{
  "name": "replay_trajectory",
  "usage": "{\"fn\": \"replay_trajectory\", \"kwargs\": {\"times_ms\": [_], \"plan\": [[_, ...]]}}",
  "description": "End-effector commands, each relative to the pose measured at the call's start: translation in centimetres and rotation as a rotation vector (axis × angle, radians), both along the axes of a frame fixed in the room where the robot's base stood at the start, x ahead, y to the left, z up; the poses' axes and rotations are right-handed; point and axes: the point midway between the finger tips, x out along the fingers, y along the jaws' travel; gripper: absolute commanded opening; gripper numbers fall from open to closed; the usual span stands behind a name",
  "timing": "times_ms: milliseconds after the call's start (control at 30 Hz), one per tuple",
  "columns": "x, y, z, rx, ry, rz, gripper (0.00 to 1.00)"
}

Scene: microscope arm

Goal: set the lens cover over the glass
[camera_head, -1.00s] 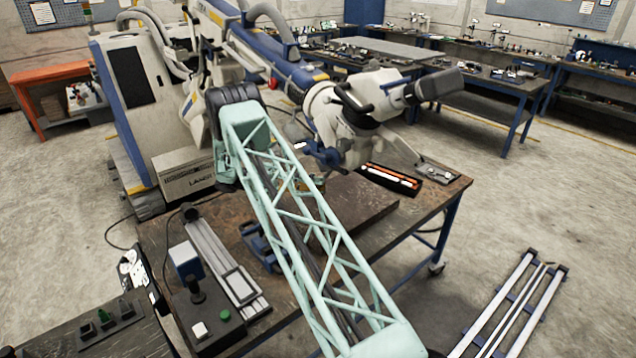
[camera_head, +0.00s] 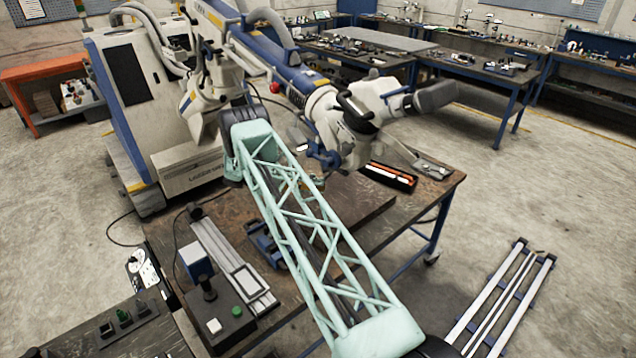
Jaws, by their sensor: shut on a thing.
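The microscope head (camera_head: 345,125) hangs on its white and blue arm (camera_head: 262,55) over the brown worktable (camera_head: 385,222), with a dark eyepiece part (camera_head: 435,97) pointing right. I cannot make out its glass in this view. The lens cover cannot be told apart here. My teal lattice arm link (camera_head: 315,235) runs from the bottom right up to a dark joint left of the microscope head and covers the middle of the table. My gripper is not seen; the link and the microscope head hide that area.
A tray with orange and white rods (camera_head: 388,176) lies at the table's right. A control box with a joystick (camera_head: 220,315) and a grey slide rail (camera_head: 235,265) stand at the left. A blue fixture (camera_head: 265,245) is partly behind my link. Pale rails (camera_head: 505,300) lie on the floor at right.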

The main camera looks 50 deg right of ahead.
Motion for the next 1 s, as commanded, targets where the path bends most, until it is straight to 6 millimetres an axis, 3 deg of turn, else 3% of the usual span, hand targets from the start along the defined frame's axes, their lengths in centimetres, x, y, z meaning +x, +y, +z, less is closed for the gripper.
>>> {"fn": "replay_trajectory", "kwargs": {"times_ms": [667, 700, 800, 1000], "plan": [[0.24, -0.05, -0.05, 0.0, 0.001, -0.006, 0.0], [0.24, -0.05, -0.05, 0.0, 0.001, -0.006, 0.17], [0.24, -0.05, -0.03, 0.0, 0.001, -0.005, 0.26], [0.24, -0.06, -0.02, 0.0, 0.001, -0.005, 0.28]]}}
